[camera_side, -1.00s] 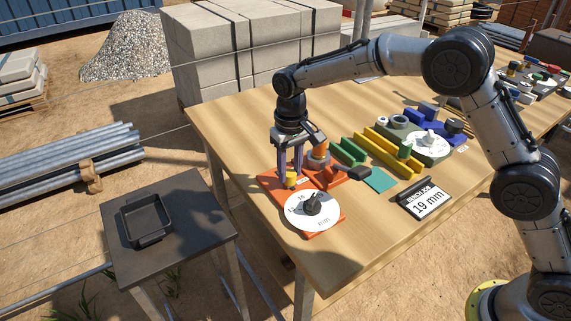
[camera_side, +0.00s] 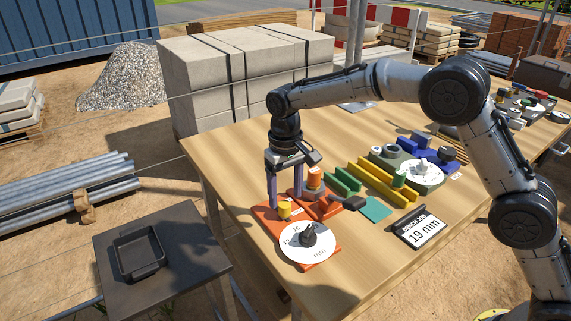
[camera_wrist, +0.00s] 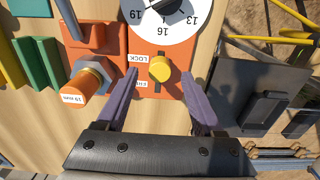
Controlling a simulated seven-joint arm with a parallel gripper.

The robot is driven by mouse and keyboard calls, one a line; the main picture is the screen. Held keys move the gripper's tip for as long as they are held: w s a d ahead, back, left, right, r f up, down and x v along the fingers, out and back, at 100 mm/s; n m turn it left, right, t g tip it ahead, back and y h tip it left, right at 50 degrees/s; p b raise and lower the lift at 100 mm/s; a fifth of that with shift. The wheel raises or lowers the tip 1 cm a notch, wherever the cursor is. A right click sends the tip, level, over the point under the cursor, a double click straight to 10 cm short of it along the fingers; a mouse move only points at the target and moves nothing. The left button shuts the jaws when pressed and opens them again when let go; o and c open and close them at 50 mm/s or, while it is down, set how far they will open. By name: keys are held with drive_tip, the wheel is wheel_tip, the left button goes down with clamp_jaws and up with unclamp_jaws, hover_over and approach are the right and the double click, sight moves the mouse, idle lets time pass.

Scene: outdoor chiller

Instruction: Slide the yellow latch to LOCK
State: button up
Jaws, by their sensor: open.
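The yellow latch (camera_side: 284,209) is a round knob on an orange plate (camera_side: 263,222), beside the white dial (camera_side: 293,253). In the wrist view the latch (camera_wrist: 161,69) sits in a dark slot that shows on its near side. The LOCK label (camera_wrist: 138,58) is left of the latch, towards the dial end. A second label (camera_wrist: 140,83), hard to read, is nearer my gripper. The latch looks level with a point between the labels, closer to LOCK. My gripper (camera_wrist: 160,80) is open, its purple fingers on either side of the latch, with visible gaps.
An orange-tipped fitting (camera_wrist: 82,82) stands left of my left finger in the wrist view. Green blocks (camera_side: 345,182), yellow rails (camera_side: 386,180) and a "19 mm" sign (camera_side: 422,227) are to the right on the table. A black tray (camera_side: 139,249) rests on a side stand.

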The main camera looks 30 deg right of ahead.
sight(285, 205)
wheel_tip(285, 205, up, 11)
idle(0.3)
drive_tip(key=s+d+r+m+t, duration=0.1)
drive_tip(key=s+d+r, duration=0.35)
drive_tip(key=r, duration=0.25)
drive_tip(key=s+d+r+t, duration=0.1)
drive_tip(key=s+d+r, duration=0.3)
drive_tip(key=s+r, duration=0.15)
drive_tip(key=s+d+r+t, duration=0.2)
drive_tip(key=s+d, duration=0.2)
drive_tip(key=s, duration=0.7)
drive_tip(key=s+d+f+n+t, duration=0.1)
drive_tip(key=s+d+f, duration=0.2)
drive_tip(key=s+f, duration=1)
drive_tip(key=shift+s+f+t, duration=0.2)
drive_tip(key=shift+f+t, duration=0.1)
drive_tip(key=shift+f, duration=0.2)
